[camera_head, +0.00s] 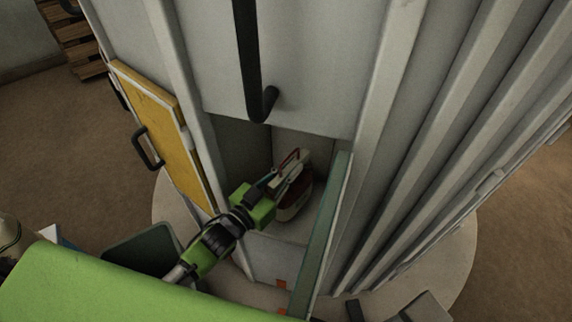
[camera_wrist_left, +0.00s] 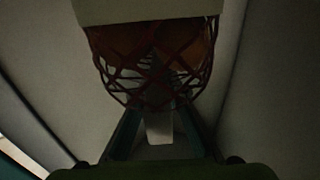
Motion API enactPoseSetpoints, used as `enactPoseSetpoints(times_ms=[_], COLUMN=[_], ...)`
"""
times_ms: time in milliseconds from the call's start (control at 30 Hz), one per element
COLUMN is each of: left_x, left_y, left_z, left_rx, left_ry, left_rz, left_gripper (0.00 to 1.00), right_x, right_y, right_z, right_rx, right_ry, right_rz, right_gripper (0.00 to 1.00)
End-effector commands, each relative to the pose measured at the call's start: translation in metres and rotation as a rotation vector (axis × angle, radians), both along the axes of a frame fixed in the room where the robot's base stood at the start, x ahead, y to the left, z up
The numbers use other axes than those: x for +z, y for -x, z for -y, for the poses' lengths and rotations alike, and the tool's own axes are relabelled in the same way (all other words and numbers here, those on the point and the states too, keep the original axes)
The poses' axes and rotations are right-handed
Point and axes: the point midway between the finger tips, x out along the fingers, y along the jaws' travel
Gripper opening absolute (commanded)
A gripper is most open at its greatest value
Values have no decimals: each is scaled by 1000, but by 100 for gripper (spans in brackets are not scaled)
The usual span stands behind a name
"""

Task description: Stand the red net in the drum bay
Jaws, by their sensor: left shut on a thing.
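My left gripper (camera_head: 288,178) reaches into the open bay (camera_head: 278,257) of the grey drum (camera_head: 310,60) and is shut on the red net (camera_head: 294,207). The net has a pale band and a dark red handle; its lower part hangs inside the bay, partly hidden by the gripper. In the left wrist view the net's red mesh (camera_wrist_left: 150,62) shows orange-brown contents below a pale band, in front of the left gripper's fingers (camera_wrist_left: 160,125). The picture is dark there, and I cannot tell whether the net touches the bay floor. My right gripper is not in view.
A yellow door panel (camera_head: 160,125) with a black handle stands left of the opening. A greenish edge panel (camera_head: 325,225) borders its right side. A black bar (camera_head: 250,60) hangs in front above. Ribbed grey walls (camera_head: 450,130) fill the right.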

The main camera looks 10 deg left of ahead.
Motion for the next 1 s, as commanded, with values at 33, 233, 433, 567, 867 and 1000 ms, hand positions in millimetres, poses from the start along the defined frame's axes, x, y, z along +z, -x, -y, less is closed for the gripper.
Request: enactPoseSetpoints(times_ms=[33,233,433,567,867,1000], left_x=[-4,-13,-13,-20,-20,-18], left_y=[-1,0,0,1,1,2], left_z=[0,0,0,0,0,-1], left_rx=[0,-1,-1,0,0,0], left_ry=[3,2,3,-2,-1,-2], left_rz=[5,10,9,-1,-3,-4], left_gripper=[0,0,0,21,30,30], right_x=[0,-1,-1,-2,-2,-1], right_y=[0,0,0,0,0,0], right_z=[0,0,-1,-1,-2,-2], right_rx=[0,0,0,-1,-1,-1], right_ry=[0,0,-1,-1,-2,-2], right_rz=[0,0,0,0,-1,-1], right_gripper=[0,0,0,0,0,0])
